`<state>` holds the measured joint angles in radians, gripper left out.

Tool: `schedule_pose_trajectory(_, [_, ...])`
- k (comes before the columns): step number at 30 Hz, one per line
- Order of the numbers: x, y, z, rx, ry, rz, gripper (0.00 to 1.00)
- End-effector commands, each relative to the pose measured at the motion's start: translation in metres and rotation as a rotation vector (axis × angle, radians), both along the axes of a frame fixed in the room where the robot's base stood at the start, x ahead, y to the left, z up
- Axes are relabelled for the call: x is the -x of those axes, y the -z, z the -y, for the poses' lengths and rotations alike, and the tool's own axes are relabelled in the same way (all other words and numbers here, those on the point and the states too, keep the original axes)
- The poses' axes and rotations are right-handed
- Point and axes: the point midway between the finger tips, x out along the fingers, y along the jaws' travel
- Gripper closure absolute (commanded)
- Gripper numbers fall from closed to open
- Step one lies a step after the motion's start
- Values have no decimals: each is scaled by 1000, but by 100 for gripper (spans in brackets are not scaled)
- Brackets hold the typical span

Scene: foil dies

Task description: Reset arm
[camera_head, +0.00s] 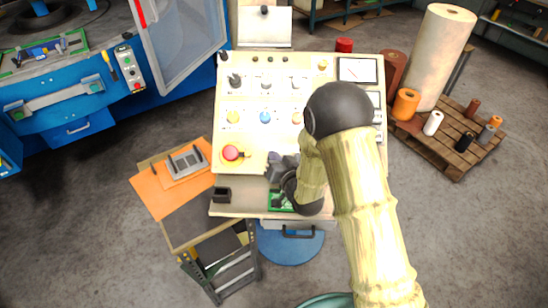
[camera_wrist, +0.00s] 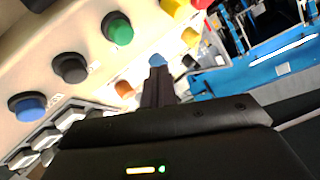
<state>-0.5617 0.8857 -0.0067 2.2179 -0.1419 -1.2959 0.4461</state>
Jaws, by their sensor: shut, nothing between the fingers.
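My gripper (camera_head: 274,158) is near the lower middle of the control panel (camera_head: 240,185), to the right of the red mushroom button (camera_head: 231,153). My arm, in a tan sleeve, reaches in from the lower right and hides part of the panel. In the wrist view the fingers of my gripper (camera_wrist: 158,62) are together with nothing between them. That view also shows a green button (camera_wrist: 118,28), a black button (camera_wrist: 70,67) and a blue button (camera_wrist: 27,106) on the panel. I cannot tell whether the fingertips touch the panel.
A side table with an orange sheet (camera_head: 150,198) stands left of the panel. A blue machine (camera_head: 60,110) with an open door is at the upper left. A pallet (camera_head: 455,150) with rolls is at the right. Open floor (camera_head: 90,240) lies at the lower left.

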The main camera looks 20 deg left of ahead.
Motion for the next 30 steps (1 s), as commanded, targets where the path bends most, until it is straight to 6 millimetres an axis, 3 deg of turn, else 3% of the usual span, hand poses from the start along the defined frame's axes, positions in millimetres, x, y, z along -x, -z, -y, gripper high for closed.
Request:
schedule_pose_trajectory(8, [-1, -1, 1, 3, 2, -1, 100])
schedule_pose_trajectory(11, [-4, -4, 9, 25, 17, -11, 100])
schedule_pose_trajectory(14, [-11, -11, 30, 83, 53, -41, 100])
schedule_pose_trajectory(19, [-17, -27, 90, 234, 140, -144, 100])
schedule_pose_trajectory(23, [-8, -39, 140, 348, 200, -245, 100])
schedule_pose_trajectory(30, [39, -59, 228, 519, 280, -468, 100])
